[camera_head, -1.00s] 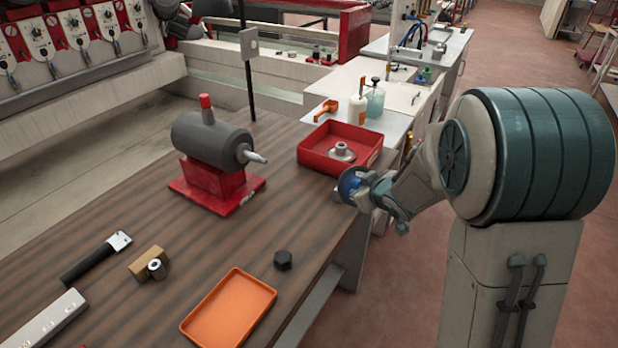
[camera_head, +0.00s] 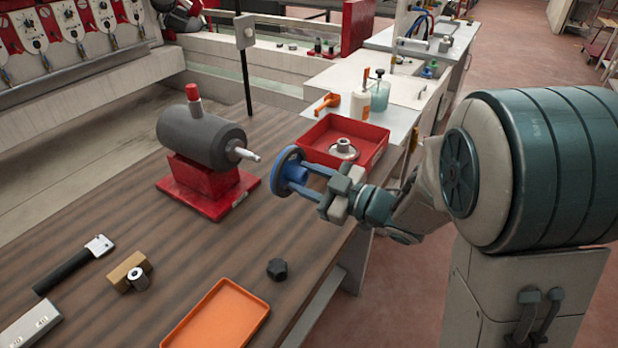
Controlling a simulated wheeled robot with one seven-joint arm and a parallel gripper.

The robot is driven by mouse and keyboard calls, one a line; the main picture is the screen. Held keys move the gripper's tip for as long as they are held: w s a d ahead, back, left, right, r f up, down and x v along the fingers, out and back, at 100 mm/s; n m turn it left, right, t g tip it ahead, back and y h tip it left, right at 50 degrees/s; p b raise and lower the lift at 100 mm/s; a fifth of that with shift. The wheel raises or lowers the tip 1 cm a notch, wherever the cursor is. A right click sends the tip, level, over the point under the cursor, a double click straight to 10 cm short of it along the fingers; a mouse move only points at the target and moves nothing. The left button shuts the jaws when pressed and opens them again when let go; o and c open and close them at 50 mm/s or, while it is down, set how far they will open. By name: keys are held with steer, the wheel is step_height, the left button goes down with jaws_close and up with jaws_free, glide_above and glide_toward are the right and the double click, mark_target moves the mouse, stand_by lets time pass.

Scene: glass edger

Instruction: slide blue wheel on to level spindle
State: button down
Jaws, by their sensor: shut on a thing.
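The blue wheel (camera_head: 284,172) is held upright in my gripper (camera_head: 302,181), a little above the right side of the table. My gripper's fingers are shut on the wheel's blue hub, on its right side. The level spindle (camera_head: 245,155) is a pale, tapered shaft. It sticks out to the right from the dark grey motor body (camera_head: 200,138) on a red base (camera_head: 208,188). The wheel is to the right of the spindle tip, with a small gap between them in the picture. The wheel's left face is mostly turned from view.
A red tray (camera_head: 320,150) with a metal flange (camera_head: 343,149) stands behind the wheel. An orange tray (camera_head: 218,318), a black hex nut (camera_head: 277,269), a wooden block (camera_head: 128,268) and a dark-handled tool (camera_head: 70,268) lie nearer. The table between is clear.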

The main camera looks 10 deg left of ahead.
steer(key=shift+a+b, duration=0.15)
steer(key=shift+b, duration=0.4)
steer(key=b, duration=0.1)
glide_toward(255, 156)
steer(key=shift+w+a+f, duration=0.2)
steer(key=shift+w+a, duration=0.1)
steer(key=shift+a, duration=0.35)
steer(key=shift+w+a+f, duration=0.2)
steer(key=shift+w+a, duration=0.1)
steer(key=shift+a, duration=0.35)
steer(key=shift+b, duration=0.8)
stand_by(0.3)
steer(key=shift+b+x, duration=0.5)
steer(key=shift+x, duration=3.2)
steer(key=c, duration=0.8)
jaws_free()
steer(key=shift+c, duration=0.2)
steer(key=shift+d, duration=0.1)
